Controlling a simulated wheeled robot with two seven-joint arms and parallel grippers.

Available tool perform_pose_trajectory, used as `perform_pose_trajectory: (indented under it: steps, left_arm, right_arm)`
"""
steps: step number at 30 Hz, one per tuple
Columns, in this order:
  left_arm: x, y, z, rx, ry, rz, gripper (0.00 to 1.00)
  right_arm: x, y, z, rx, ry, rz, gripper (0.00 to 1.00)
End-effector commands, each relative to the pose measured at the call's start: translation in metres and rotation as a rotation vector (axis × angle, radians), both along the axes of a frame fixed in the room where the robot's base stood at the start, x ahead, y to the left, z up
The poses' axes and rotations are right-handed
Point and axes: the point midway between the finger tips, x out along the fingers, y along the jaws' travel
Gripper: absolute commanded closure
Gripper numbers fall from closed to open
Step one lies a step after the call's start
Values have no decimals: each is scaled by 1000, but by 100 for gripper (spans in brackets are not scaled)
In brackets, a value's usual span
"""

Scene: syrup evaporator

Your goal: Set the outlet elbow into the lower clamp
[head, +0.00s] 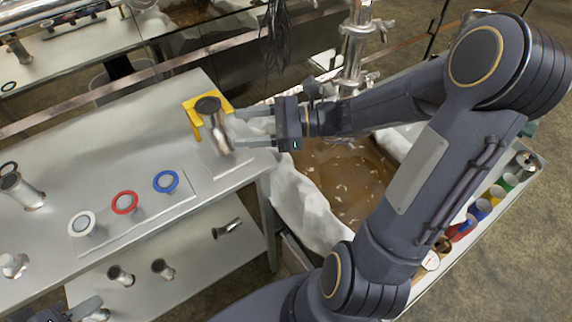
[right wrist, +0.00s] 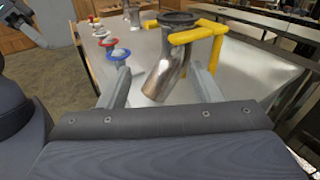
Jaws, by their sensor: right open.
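The outlet elbow (head: 218,136) is a shiny bent metal tube with a dark flange on top. It sits at the yellow bracket (head: 191,117) on the steel table, and it also shows in the right wrist view (right wrist: 163,76). My right gripper (head: 238,128) is open, its fingers pointing at the elbow from the right. In the right wrist view the elbow's lower end appears between the two fingers, with gaps on both sides. My left gripper (head: 82,309) is partly in view at the lower left edge; its jaws are unclear. I cannot tell which fitting on the upright pipe (head: 356,45) is the lower clamp.
White, red (head: 124,202) and blue (head: 166,181) ringed pieces stand on the table left of the elbow. More metal fittings lie on the lower shelf (head: 190,262). A liquid-filled, white-lined basin (head: 345,180) lies right of the table. Colored cups line its right ledge.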

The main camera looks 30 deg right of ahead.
Motion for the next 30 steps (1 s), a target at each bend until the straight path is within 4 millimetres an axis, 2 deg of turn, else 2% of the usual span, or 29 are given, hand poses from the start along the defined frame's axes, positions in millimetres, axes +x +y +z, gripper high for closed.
perform_pose_trajectory:
  steps: [3, 6, 9, 12, 15, 18, 23, 26, 30]
  left_arm:
    - [0, 0, 0, 0, 0, 0, 64]
    - [0, 0, 0, 0, 0, 0, 64]
    - [0, 0, 0, 0, 0, 0, 64]
    - [0, 0, 0, 0, 0, 0, 64]
    - [0, 0, 0, 0, 0, 0, 64]
    - [0, 0, 0, 0, 0, 0, 64]
    - [0, 0, 1, 0, 0, 0, 64]
    - [0, 0, 12, 0, 0, 0, 64]
    - [0, 0, 46, 0, 0, 0, 64]
  right_arm:
    - [-39, 26, 4, -248, -148, 151, 42]
    - [-82, 40, -3, -529, -331, 315, 42]
    - [-118, 38, -14, -808, -534, 474, 42]
    - [-145, 26, -25, -1074, -741, 617, 42]
    - [-160, 9, -31, -1304, -925, 731, 42]
    - [-167, -6, -34, -1478, -1064, 813, 42]
    - [-171, -19, -34, -1625, -1175, 881, 42]
    - [-171, -21, -23, -1649, -1191, 893, 42]
    - [-171, -22, 11, -1648, -1189, 893, 42]
